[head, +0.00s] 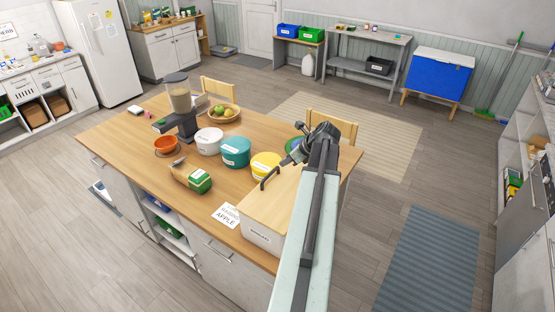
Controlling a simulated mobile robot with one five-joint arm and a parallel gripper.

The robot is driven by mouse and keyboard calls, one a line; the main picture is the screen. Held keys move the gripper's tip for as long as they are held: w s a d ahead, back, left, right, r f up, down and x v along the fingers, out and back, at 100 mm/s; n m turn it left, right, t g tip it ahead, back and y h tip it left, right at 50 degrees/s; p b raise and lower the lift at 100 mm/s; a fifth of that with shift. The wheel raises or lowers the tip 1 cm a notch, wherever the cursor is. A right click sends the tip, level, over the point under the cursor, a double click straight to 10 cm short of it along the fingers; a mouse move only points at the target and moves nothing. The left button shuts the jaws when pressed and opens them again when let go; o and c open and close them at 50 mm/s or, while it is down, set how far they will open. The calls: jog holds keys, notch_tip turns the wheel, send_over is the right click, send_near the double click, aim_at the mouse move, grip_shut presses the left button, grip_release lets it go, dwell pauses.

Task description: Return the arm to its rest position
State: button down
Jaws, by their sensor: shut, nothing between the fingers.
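My arm extends from the bottom edge of the head view up over the right end of the wooden-topped island (128,136). My gripper (291,158) is at its far end, dark and small, above the island near the yellow container (266,166). It is shut, and I see nothing held in it. A white box with a wooden lid (268,205) stands below and left of the arm; the arm hides part of its right side. A dark hooked handle-like piece (269,178) shows at the lid's far left corner.
On the island are a teal container (236,152), a white container (209,141), a feeder-like machine (180,100), a fruit bowl (223,113), a green-and-tan packet (194,178) and an orange bowl (166,146). A chair (333,123) stands behind. Floor right of the island is clear.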

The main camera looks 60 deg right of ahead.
jog(key=p+v, duration=0.1)
jog(key=v, duration=0.1)
jog(key=p+v, duration=0.1)
jog(key=v, duration=0.1)
jog(key=shift+r, duration=0.4)
